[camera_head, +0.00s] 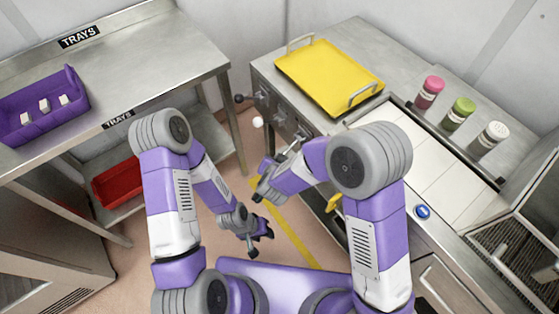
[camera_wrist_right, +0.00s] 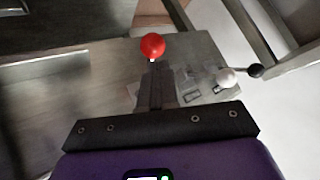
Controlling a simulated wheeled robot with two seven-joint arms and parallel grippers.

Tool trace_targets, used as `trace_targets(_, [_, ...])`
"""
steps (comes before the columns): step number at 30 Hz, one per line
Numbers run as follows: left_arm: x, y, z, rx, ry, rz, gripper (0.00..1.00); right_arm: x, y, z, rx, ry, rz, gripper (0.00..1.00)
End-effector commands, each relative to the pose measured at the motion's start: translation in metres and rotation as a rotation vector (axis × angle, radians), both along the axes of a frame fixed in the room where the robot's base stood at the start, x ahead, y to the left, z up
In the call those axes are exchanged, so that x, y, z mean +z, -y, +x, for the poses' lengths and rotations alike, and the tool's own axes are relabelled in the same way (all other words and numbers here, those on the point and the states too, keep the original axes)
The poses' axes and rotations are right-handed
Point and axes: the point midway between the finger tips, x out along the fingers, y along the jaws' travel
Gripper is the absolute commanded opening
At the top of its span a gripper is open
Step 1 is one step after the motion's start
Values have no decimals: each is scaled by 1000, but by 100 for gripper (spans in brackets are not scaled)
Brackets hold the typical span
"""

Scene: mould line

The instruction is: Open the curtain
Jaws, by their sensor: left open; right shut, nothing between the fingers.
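No curtain can be made out in either view. In the head view, lever knobs, one black (camera_head: 238,98) and one white (camera_head: 257,122), stick out from the front of the steel counter. The wrist view shows the white knob (camera_wrist_right: 227,77), the black knob (camera_wrist_right: 255,70) and a red ball knob (camera_wrist_right: 152,45). My right gripper (camera_wrist_right: 154,70) is shut and empty, its fingertips just below the red knob in the picture; whether they touch is unclear. In the head view the right arm hides the red knob. My left gripper (camera_head: 260,236) is open and empty above the floor.
A yellow tray (camera_head: 328,70) with handles lies on the counter (camera_head: 375,40), near pink (camera_head: 430,92), green (camera_head: 458,113) and white (camera_head: 488,138) jars. A steel table (camera_head: 165,60) at left holds a purple tray (camera_head: 45,125); a red bin (camera_head: 117,185) is below. The floor between is open.

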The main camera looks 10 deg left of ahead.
Motion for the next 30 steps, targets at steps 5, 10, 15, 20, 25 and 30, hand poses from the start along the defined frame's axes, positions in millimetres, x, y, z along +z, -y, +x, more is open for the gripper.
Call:
trace_targets(5, [11,0,0,-1,0,0,44,11,1,0,-2,-1,1,0])
trace_targets(10, [15,0,0,-1,0,0,44,15,1,0,-2,-1,1,0])
trace_targets(15, [14,0,0,-1,0,0,44,13,1,0,-2,-1,1,0])
trace_targets(20, [15,0,0,-1,0,0,44,15,1,-1,0,-1,1,0])
trace_targets(25, [23,0,0,-1,0,0,44,27,5,-14,7,0,1,0])
trace_targets(30, [34,0,0,-1,0,0,44,47,6,-44,15,1,1,0])
